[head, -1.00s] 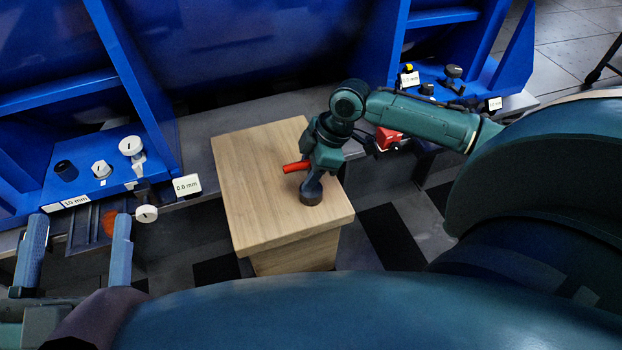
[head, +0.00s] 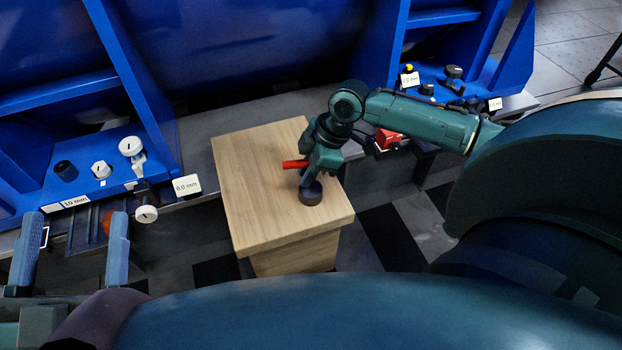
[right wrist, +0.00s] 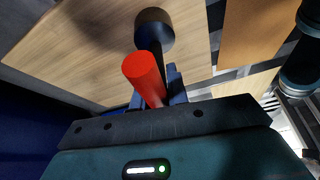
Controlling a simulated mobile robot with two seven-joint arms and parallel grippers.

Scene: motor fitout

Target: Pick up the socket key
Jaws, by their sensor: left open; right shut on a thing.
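The socket key has a red handle (head: 295,164) and a dark round socket end (head: 311,195). It is over the wooden block top (head: 255,190); I cannot tell if the socket end touches the wood. My right gripper (head: 313,178) points down and is shut on the key. In the right wrist view the red handle (right wrist: 144,72) sticks out by the fingers (right wrist: 160,92), with the socket end (right wrist: 154,28) beyond. The fingers partly hide the shaft. My left gripper (head: 72,228) is open and empty at the lower left.
Blue frames stand behind. The left one bears a white knob (head: 131,146), a hex part (head: 101,169) and a black cap (head: 65,171). The right one holds dark knobs (head: 453,72). A red object (head: 388,137) lies behind my right arm. The block's left half is clear.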

